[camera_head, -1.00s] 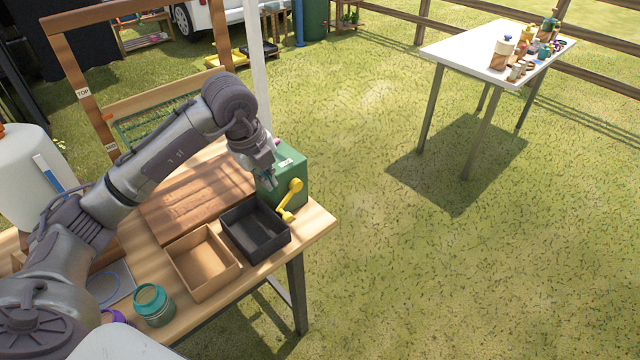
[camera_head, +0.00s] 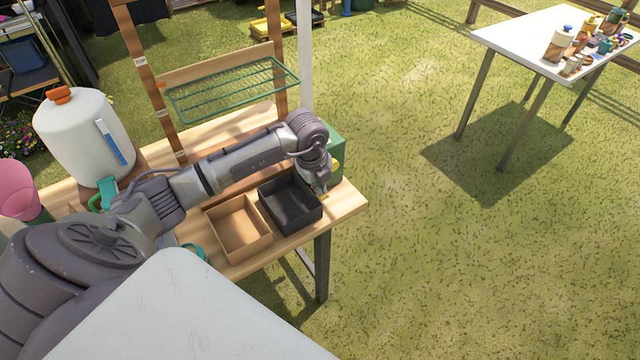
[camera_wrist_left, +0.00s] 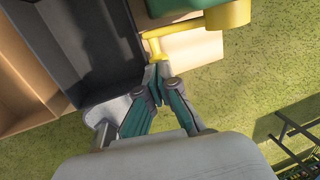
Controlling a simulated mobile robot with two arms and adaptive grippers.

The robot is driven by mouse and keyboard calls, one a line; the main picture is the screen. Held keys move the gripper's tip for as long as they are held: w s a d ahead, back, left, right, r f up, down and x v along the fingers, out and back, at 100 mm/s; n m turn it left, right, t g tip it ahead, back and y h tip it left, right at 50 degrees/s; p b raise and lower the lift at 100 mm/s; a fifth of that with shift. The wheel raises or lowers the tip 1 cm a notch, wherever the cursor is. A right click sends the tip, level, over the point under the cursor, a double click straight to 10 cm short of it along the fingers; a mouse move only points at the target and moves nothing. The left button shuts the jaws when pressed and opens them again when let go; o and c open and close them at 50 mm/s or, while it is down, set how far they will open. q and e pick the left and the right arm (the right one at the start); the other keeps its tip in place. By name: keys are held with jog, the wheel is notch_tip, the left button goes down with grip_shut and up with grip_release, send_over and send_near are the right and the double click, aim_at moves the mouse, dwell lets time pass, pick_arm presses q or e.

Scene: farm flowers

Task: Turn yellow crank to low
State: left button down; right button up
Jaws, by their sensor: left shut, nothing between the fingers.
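The yellow crank (camera_wrist_left: 190,27) shows in the left wrist view, with its thick knob or hub at the right and its thin end near my fingertips. In the head view only a bit of the crank (camera_head: 336,164) shows on the green box (camera_head: 337,146); my arm hides the rest. My left gripper (camera_wrist_left: 157,80) is shut and empty, its tips touching or very close to the crank's thin end; I cannot tell which. In the head view the left gripper (camera_head: 323,190) is by the box's front, beside the black tray. My right gripper is not in view.
A black tray (camera_head: 310,215) and a tan tray (camera_head: 258,252) sit on the wooden table left of the gripper. A wooden frame with a green wire shelf (camera_head: 235,90) stands behind. The table's right edge is close; open grass lies beyond.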

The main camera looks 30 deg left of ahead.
pick_arm(q)
jog(key=shift+f, duration=0.3)
jog(key=shift+f, duration=0.2)
jog(key=f+t+b, duration=0.1)
jog(key=t+b, duration=0.1)
jog(key=b, duration=0.2)
jog(key=f+t+h+b, duration=0.1)
jog(key=b, duration=0.3)
jog(key=shift+w+d+f+t+h, duration=0.15)
jog(key=shift+w+f+t+h, duration=0.15)
jog(key=shift+w+t, duration=0.1)
jog(key=shift+w+d+b, duration=0.1)
jog(key=shift+w+b, duration=0.05)
jog(key=shift+b, duration=0.15)
jog(key=shift+r, duration=0.1)
